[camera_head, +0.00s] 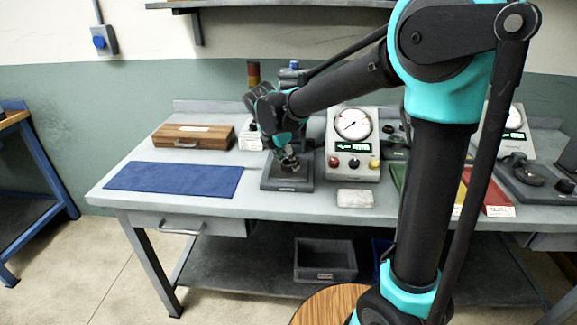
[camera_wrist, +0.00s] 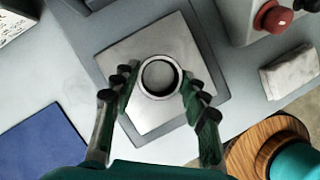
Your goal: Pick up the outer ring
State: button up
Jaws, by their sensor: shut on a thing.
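The outer ring (camera_wrist: 158,92) is a small metal ring in the middle of the wrist view, over a square metal plate (camera_wrist: 125,55) on a dark base. My gripper (camera_wrist: 159,87) has one finger on each side of the ring and is shut on it. I cannot tell whether the ring still touches the plate. In the head view my gripper (camera_head: 287,163) points down over the dark-based stand (camera_head: 287,186) on the bench; the ring is too small and hidden to make out clearly there.
A blue mat (camera_head: 173,179) lies to the left on the bench (camera_head: 255,204), with a wooden case (camera_head: 193,137) behind it. A gauge box (camera_head: 353,146) stands just right of the stand. A whitish block (camera_head: 355,198) lies near the front edge. Red (camera_head: 483,190) and green trays lie further right.

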jog(key=shift+c, duration=0.6)
jog(key=shift+r, duration=0.15)
notch_tip(320, 180, up, 20)
